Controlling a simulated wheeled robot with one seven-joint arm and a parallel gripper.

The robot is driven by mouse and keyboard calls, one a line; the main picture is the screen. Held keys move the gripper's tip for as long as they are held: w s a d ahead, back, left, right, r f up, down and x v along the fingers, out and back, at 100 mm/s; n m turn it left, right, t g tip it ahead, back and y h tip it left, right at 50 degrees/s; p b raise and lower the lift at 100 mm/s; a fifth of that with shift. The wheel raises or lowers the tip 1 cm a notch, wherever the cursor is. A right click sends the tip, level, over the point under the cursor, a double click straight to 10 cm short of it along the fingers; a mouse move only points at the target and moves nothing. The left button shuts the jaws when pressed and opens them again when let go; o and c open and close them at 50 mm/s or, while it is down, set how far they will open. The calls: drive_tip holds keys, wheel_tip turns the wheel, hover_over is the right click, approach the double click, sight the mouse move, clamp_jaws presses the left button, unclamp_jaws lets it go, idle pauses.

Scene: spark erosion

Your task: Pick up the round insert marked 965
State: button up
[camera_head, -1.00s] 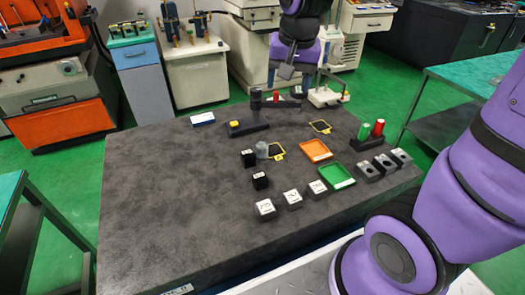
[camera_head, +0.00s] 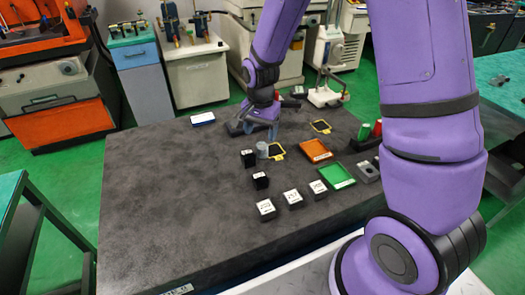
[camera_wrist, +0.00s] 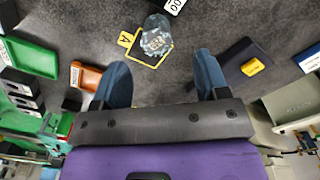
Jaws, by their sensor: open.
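A round grey metal insert (camera_head: 262,149) stands upright on the dark table, at the left side of a yellow-edged black square (camera_head: 276,151). In the wrist view the insert (camera_wrist: 156,38) shows its top, with a number that looks like 965 but is blurred. It overlaps the yellow outline (camera_wrist: 150,62) marked A. My gripper (camera_head: 262,131) is low over the table, just behind the insert. In the wrist view its two blue fingers are spread apart (camera_wrist: 162,62), with the insert ahead of the gap between them. Nothing is between the fingers.
A dark base with a yellow button (camera_wrist: 252,67) lies beside the right finger. Orange (camera_head: 315,151) and green (camera_head: 336,175) trays lie to the right.

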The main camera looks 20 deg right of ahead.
sight(262, 146)
drive_tip(key=shift+s+d+f, duration=0.1)
drive_tip(key=shift+f, duration=1.7)
drive_tip(key=shift+s+d+f, duration=0.1)
drive_tip(key=shift+f, duration=1.7)
drive_tip(key=c, duration=1.2)
clamp_jaws()
drive_tip(key=shift+w+r, duration=0.1)
